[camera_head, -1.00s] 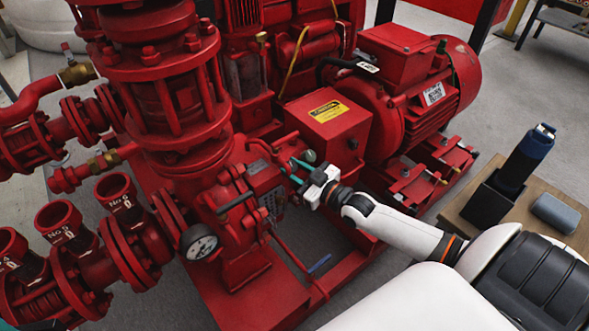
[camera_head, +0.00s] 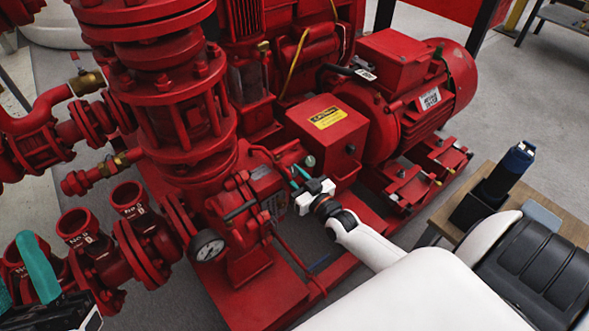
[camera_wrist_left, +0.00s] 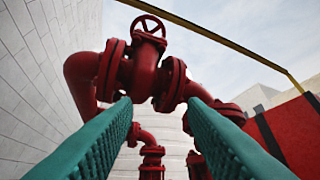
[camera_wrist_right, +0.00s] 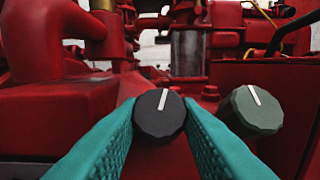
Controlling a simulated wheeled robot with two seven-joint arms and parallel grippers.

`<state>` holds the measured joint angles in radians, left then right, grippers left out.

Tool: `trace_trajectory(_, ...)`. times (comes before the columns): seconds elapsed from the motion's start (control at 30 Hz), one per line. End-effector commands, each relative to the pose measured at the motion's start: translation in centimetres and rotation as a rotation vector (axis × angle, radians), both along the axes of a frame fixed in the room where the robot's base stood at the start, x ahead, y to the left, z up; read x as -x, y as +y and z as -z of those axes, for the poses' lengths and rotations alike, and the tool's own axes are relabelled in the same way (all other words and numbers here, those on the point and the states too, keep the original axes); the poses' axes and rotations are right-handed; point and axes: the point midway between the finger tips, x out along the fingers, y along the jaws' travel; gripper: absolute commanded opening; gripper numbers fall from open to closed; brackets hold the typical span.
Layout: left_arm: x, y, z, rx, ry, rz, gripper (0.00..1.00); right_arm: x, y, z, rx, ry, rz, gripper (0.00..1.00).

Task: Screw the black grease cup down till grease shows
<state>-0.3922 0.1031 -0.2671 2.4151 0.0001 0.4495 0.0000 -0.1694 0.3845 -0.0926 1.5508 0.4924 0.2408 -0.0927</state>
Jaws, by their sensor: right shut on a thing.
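The black grease cup (camera_wrist_right: 159,114) is a faceted dark knob with a white line on its face, nearly upright and leaning slightly right. My right gripper (camera_head: 298,178) has its teal fingers on both sides of this cup, shut on it. In the head view the fingers hide the cup. A grey-green cup (camera_wrist_right: 254,110) of similar shape sits just right of it, apart from the fingers; it also shows in the head view (camera_head: 310,161). No grease can be made out. My left gripper (camera_wrist_left: 160,112) is open and empty, its fingers wide apart, facing red pipework.
The red pump (camera_head: 262,190) and motor (camera_head: 420,80) fill the middle. A pressure gauge (camera_head: 207,246) sits left of my right gripper. Red pipe stubs (camera_head: 128,200) stand close to my left gripper. A wooden table (camera_head: 448,212) with a dark blue-topped object (camera_head: 505,175) is at right.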

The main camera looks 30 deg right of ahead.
Motion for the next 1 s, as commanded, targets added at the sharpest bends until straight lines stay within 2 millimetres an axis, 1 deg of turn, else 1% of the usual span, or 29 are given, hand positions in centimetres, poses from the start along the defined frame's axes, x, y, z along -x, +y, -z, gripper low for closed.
trace_trajectory(0.03,-1.1,-0.1,0.4,-0.027,0.088,-0.006,0.39,0.0,0.1,-0.3,-0.019,0.002,0.017,0.07)
trace_trajectory(0.1,-2.5,-0.3,1.8,-0.064,0.215,-0.012,0.39,0.0,0.1,-0.4,-0.04,0.004,0.037,0.07)
trace_trajectory(0.2,-4.1,-0.3,4.1,-0.115,0.391,-0.022,0.39,0.0,0.2,-0.4,-0.071,0.005,0.068,0.07)
trace_trajectory(0.3,-5.0,-0.2,6.5,-0.162,0.559,-0.031,0.39,0.0,0.2,-0.4,-0.1,0.008,0.098,0.07)
trace_trajectory(0.4,-5.5,0.1,9.0,-0.203,0.716,-0.04,0.39,0.0,0.3,-0.3,-0.129,0.01,0.126,0.07)
trace_trajectory(0.6,-5.1,0.8,13.3,-0.271,0.982,-0.053,0.39,0.0,0.3,-0.3,-0.177,0.014,0.176,0.07)
trace_trajectory(0.7,-4.6,1.2,14.9,-0.297,1.086,-0.058,0.39,0.0,0.3,-0.2,-0.197,0.015,0.196,0.07)
trace_trajectory(0.83,-3.9,1.6,16.5,-0.321,1.187,-0.063,0.39,0.0,0.3,-0.2,-0.214,0.017,0.214,0.07)
trace_trajectory(1.0,-3.2,2.0,17.7,-0.339,1.265,-0.066,0.39,0.0,0.3,-0.1,-0.228,0.018,0.229,0.07)
